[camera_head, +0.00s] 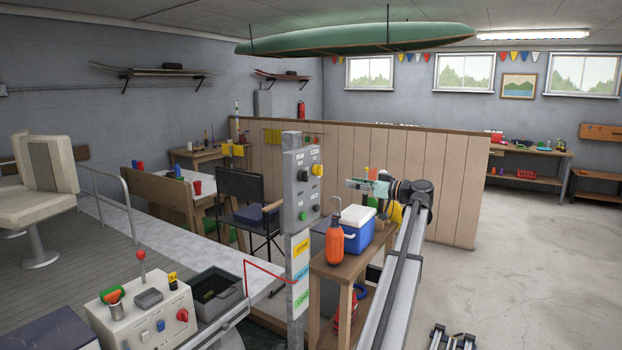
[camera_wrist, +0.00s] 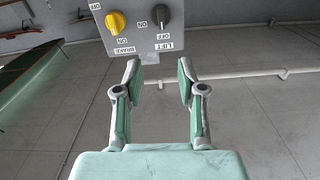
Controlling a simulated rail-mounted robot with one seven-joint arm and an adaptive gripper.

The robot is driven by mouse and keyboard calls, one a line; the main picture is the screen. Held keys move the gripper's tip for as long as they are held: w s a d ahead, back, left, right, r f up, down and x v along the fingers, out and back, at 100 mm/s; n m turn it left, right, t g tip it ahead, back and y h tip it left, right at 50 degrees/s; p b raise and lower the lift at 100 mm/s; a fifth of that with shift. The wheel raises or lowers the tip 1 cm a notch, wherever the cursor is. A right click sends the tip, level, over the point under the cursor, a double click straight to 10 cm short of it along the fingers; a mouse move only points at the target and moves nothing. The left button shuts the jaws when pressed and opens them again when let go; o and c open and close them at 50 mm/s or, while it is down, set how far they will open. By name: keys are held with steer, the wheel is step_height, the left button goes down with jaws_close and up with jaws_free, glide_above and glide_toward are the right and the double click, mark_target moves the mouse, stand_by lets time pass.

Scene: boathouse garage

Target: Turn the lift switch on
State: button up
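The lift switch (camera_wrist: 161,14) is a black rotary knob on a grey control panel (camera_wrist: 140,42), at the top of the wrist view. Its ridge runs roughly up and down, in line with the OFF label below it; an ON label is to its left. In the head view the same black knob (camera_head: 302,176) sits on the panel on a post. My gripper (camera_wrist: 157,72) is open and empty, its fingertips below the panel in the wrist view and apart from the knob. In the head view my gripper (camera_head: 353,186) is right of the panel.
A yellow brake knob (camera_wrist: 116,22) sits close beside the lift switch. The panel also carries a green button (camera_head: 303,216). Below my arm a wooden table (camera_head: 345,268) holds an orange bottle (camera_head: 335,243) and a blue cooler (camera_head: 357,238). A console (camera_head: 145,325) stands at lower left.

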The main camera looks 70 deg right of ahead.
steer(key=p, duration=0.6)
glide_toward(308, 176)
steer(key=shift+n, duration=0.4)
steer(key=w, duration=0.2)
steer(key=w+d, duration=0.1)
steer(key=w, duration=0.4)
steer(key=shift+d+r, duration=0.15)
steer(key=shift+r, duration=0.05)
steer(key=shift+w+d+f, duration=0.15)
steer(key=shift+w, duration=0.65)
jaws_close()
